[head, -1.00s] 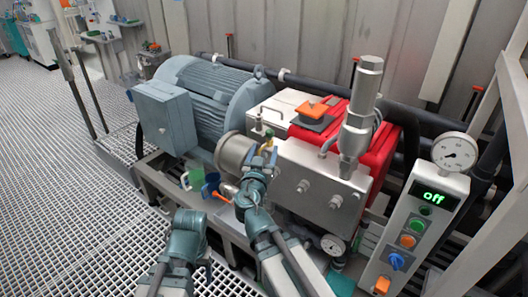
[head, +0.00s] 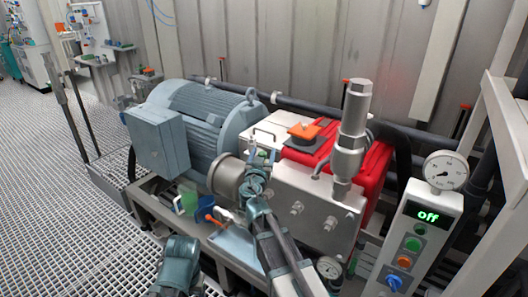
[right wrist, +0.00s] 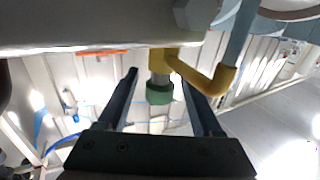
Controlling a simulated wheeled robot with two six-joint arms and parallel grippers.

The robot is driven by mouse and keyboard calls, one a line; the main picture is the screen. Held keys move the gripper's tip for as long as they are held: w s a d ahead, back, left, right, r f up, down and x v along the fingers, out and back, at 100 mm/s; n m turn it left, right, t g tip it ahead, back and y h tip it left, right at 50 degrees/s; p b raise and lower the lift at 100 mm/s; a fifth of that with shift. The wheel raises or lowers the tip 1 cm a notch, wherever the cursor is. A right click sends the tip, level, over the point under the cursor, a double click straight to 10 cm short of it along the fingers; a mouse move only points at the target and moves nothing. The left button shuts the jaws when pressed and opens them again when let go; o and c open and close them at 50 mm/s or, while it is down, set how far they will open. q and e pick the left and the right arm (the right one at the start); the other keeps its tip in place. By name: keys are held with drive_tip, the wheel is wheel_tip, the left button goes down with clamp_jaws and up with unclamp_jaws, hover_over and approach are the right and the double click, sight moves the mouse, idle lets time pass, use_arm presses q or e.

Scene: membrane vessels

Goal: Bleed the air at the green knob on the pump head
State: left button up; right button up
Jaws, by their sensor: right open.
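In the right wrist view the green knob (right wrist: 159,93) hangs below a brass fitting (right wrist: 164,60) on the underside of the metal body. My right gripper (right wrist: 157,77) is open, with one finger on each side of the knob and gaps between. In the head view my right gripper (head: 257,166) is at the left end of the steel pump head (head: 300,205); my arm partly hides this spot. My left arm shows at the lower left, but I cannot make out its gripper.
A grey motor (head: 205,115) stands left of the pump. A green cup (head: 188,200) and a blue cup (head: 206,206) stand by the frame below. The control box (head: 410,240) at the right reads "off", under a gauge (head: 445,170).

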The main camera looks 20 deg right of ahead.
drive_tip(key=shift+x, duration=0.95)
clamp_jaws()
